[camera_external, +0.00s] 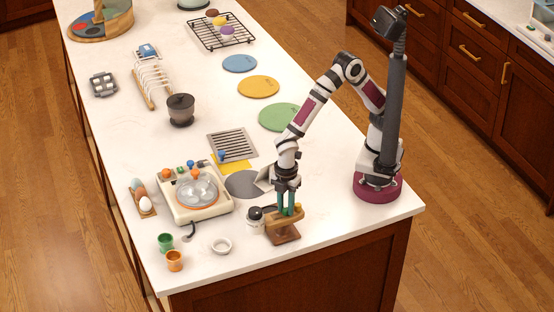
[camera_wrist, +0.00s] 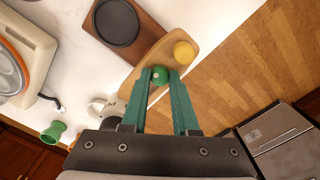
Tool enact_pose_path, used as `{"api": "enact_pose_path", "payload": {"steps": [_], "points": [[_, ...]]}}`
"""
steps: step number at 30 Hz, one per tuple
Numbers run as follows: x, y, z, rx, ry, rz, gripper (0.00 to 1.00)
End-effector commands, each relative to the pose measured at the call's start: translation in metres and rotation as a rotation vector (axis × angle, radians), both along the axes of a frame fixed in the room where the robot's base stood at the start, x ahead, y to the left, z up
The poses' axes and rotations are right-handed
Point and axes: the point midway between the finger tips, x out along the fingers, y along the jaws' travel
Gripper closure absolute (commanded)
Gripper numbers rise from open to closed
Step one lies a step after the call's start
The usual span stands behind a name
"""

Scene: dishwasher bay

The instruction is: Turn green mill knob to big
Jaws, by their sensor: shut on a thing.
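The green mill knob (camera_wrist: 160,75) is a small round ball with a pale dot on top, set in the light wooden arm of the mill. A yellow knob (camera_wrist: 184,51) sits on the same arm, to its right. The wooden mill (camera_external: 283,235) stands near the counter's front edge, with a brown base that holds a dark round plate (camera_wrist: 117,22). My gripper (camera_wrist: 160,80) has its green fingers shut on the green knob from both sides. In the external view my gripper (camera_external: 287,210) points down onto the mill and hides the knob. I cannot read any size marks.
A small white jar (camera_external: 255,220) with a dark top stands just left of the mill. The counter's front edge is close.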

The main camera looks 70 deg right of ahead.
Motion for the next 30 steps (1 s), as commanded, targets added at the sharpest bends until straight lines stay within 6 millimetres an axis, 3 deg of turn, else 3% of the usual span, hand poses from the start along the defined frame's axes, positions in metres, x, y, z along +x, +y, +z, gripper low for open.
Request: {"api": "enact_pose_path", "payload": {"steps": [18, 19, 23, 30], "points": [[0.0007, 0.0008, 0.0002, 0.003, -0.002, 0.036, 1.0], [0.0007, 0.0008, 0.0002, 0.003, -0.002, 0.036, 0.67], [0.0005, 0.0005, 0.0002, 0.002, -0.001, 0.035, 0.44], [0.0001, 0.0003, 0.0001, 0.001, -0.001, 0.035, 0.42]]}}
